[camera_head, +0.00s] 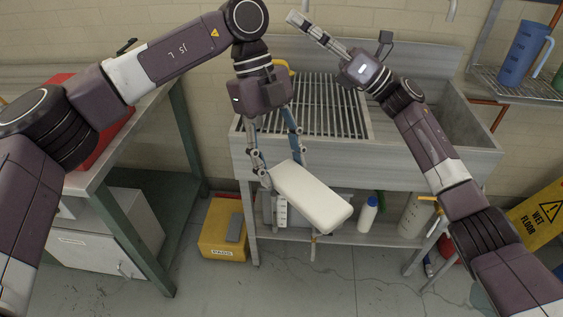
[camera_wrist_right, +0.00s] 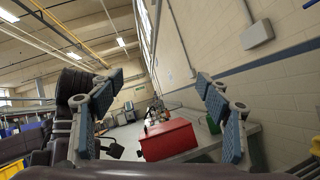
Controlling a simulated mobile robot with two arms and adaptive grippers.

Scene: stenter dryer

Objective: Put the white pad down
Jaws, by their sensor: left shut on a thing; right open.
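The white pad (camera_head: 312,195) is a pale, rounded block. My left gripper (camera_head: 280,175) is shut on its left end and holds it tilted in the air, in front of the steel sink unit (camera_head: 365,180). The pad's far end points down and to the right, and nothing is seen touching it from below. My right gripper (camera_head: 303,25) is raised above the back of the sink, pointing up and left. The right wrist view shows its two fingers (camera_wrist_right: 160,105) apart with nothing between them.
A slatted rack (camera_head: 318,105) covers the sink's left part. A yellow box (camera_head: 223,230) stands on the floor below. A green-legged table (camera_head: 120,215) with a red box (camera_head: 105,135) is at the left. Bottles (camera_head: 368,213) stand on the sink's lower shelf. A yellow wet-floor sign (camera_head: 540,220) is at the right.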

